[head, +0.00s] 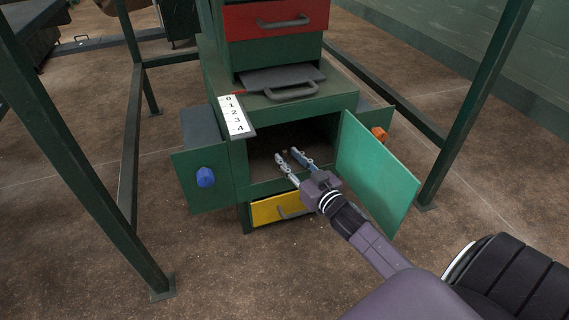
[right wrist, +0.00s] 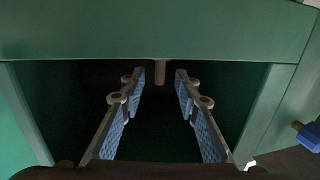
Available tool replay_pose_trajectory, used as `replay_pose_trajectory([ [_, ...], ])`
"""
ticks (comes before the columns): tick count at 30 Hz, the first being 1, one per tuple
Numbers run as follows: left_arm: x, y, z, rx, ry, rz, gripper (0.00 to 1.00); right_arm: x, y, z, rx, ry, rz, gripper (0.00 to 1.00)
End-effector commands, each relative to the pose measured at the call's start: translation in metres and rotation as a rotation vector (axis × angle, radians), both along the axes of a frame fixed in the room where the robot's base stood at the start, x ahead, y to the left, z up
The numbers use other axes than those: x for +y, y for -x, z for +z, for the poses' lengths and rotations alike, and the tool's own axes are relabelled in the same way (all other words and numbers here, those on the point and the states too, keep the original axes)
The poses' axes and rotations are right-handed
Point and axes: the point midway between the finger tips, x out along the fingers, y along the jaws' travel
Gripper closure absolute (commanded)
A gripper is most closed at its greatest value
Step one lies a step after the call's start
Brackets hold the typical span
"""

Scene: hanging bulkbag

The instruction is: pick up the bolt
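A small brownish peg-like piece, which looks like the bolt (right wrist: 160,71), shows at the edge of a green panel in the right wrist view, centred between the fingertips. In the head view a tiny brownish spot (head: 284,152) lies near the fingertips, too small to make out. My right gripper (head: 287,155) is open at the mouth of the dark open compartment of the green cabinet (head: 285,100). In the right wrist view its two blue-padded fingers (right wrist: 160,82) stand apart, with no visible contact on the piece. My left gripper is not in view.
The teal right door (head: 378,165) stands open beside my right arm. The left door with a blue knob (head: 205,177) is open too. A yellow drawer (head: 280,208) is below, a numbered strip (head: 234,115) above. Green frame posts (head: 475,110) stand around the cabinet.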

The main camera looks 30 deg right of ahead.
Motion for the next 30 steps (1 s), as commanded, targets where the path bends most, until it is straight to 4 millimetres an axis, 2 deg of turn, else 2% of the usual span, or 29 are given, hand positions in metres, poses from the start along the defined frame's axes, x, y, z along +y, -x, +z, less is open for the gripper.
replay_pose_trajectory([
  [2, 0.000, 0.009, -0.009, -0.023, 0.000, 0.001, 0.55, -0.001, -0.010, -0.005, -0.003, 0.003, 0.001, 0.70],
  [6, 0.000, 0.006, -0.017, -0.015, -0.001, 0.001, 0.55, -0.001, -0.025, -0.005, 0.000, 0.001, 0.001, 0.70],
  [15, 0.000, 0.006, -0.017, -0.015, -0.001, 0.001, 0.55, -0.001, -0.028, -0.002, 0.001, -0.001, 0.000, 0.70],
  [23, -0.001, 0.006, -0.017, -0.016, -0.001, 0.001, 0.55, -0.001, -0.028, -0.002, 0.001, -0.001, 0.000, 0.99],
  [30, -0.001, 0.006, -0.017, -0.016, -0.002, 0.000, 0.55, -0.001, -0.028, -0.002, 0.000, -0.001, 0.000, 1.00],
])
